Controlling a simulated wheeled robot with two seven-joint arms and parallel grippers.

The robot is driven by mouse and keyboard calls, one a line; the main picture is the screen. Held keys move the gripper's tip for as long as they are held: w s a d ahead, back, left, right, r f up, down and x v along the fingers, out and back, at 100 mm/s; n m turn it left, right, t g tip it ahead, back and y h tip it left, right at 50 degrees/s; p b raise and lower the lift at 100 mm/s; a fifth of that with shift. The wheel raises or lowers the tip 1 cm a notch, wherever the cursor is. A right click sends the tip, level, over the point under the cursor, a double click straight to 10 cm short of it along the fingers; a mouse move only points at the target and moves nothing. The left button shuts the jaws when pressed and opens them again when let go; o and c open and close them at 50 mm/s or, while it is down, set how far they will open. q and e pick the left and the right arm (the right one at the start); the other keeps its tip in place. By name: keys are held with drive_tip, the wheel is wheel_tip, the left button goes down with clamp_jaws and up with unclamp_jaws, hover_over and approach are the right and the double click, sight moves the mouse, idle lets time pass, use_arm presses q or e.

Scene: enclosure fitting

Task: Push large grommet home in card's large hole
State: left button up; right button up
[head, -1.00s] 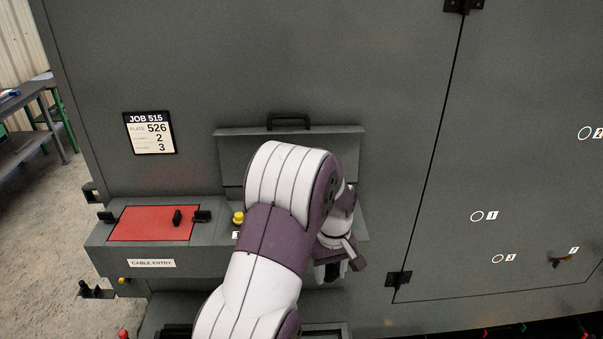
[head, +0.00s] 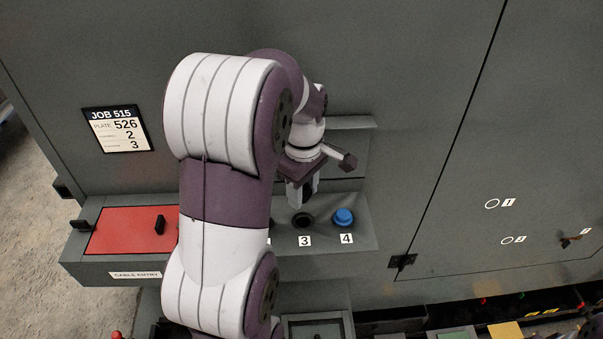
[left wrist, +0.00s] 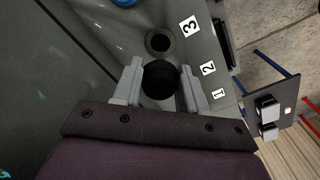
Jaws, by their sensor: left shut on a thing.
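My left gripper (head: 300,198) is above the cable entry shelf, just behind the hole marked 3 (head: 303,220). In the left wrist view its two grey fingers (left wrist: 160,88) are shut on a black round grommet (left wrist: 160,80). That grommet looks dark and wide, and it hides much of the shelf beneath. Hole 3 also shows in the left wrist view (left wrist: 158,42), open and dark, beyond the grommet. The labels 1 and 2 show to the right, but their holes are hidden. The job card (head: 116,130) reads Job 515, plate 526, then 2 and 3; its small words are unreadable.
A blue plug (head: 344,217) fills position 4, right of hole 3. A red plate (head: 125,231) with a black handle lies on the shelf at left. The tall grey enclosure wall stands behind. A door (head: 520,190) with small marked circles is at right.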

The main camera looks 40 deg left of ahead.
use_arm(q)
drive_tip(key=shift+s+d+r, duration=0.15)
drive_tip(key=shift+s, duration=0.1)
drive_tip(key=shift+w+a, duration=0.25)
drive_tip(key=shift+w, duration=0.1)
drive_tip(key=shift+d, duration=0.15)
drive_tip(key=shift+s+d+f+b, duration=0.1)
drive_tip(key=shift+f+b, duration=0.15)
drive_tip(key=shift+f, duration=0.2)
drive_tip(key=shift+s+d+f+b, duration=0.1)
drive_tip(key=shift+f+b, duration=0.15)
drive_tip(key=shift+f, duration=0.15)
wheel_tip(320, 180, down, 4)
drive_tip(key=b, duration=0.3)
drive_tip(key=shift+f, duration=0.2)
drive_tip(key=shift+a, duration=0.1)
drive_tip(key=shift+p, duration=0.45)
